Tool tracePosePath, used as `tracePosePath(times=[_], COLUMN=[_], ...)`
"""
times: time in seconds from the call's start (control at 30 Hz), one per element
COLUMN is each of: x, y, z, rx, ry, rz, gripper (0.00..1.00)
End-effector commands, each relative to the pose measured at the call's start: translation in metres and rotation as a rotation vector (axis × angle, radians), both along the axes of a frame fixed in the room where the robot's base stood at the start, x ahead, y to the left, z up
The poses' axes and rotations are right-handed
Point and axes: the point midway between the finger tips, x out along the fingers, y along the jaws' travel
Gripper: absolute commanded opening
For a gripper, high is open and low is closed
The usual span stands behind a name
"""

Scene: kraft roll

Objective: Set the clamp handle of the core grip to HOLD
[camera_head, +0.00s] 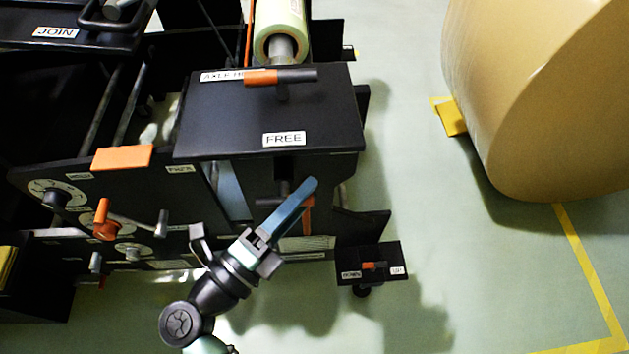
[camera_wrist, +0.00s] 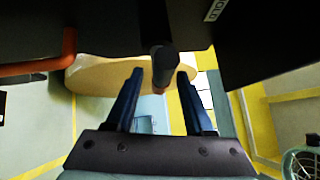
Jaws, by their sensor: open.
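The core grip is a black housing (camera_head: 265,110) with a FREE label (camera_head: 284,139) on its top front edge. A dark handle (camera_head: 271,199) hangs below that edge, beside my fingers; it appears to be the clamp handle. In the wrist view a dark round-ended bar (camera_wrist: 164,62) stands between the fingertips, with a bit of orange behind it. My gripper (camera_head: 308,187) is open below the housing front, its blue fingers pointing up and right. In the wrist view my gripper (camera_wrist: 160,78) has a finger on each side of the bar; contact is unclear. A partly cut-off label (camera_wrist: 215,10) seems to end in OLD.
An orange-ended lever (camera_head: 275,76) sits on the housing's far edge, near an AXLE label. A DOWN/UP switch box (camera_head: 375,266) stands low at the right. A large kraft roll (camera_head: 540,100) rests on the floor at right. The floor between is clear.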

Motion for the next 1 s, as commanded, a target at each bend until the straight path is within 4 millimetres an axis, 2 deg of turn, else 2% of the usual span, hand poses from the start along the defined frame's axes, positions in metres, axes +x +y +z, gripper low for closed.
tracePosePath(times=[0.2, 0.57, 0.87, 1.0], x=[0.017, 0.021, 0.020, 0.020], y=[-0.018, -0.021, -0.021, -0.020], z=[0.003, 0.004, 0.004, 0.004], rx=[0.001, 0.000, 0.000, 0.000], ry=[-0.001, 0.000, 0.000, 0.000], rz=[-0.001, 0.001, 0.001, 0.001], gripper=[0.53, 0.53, 0.00, 0.00])
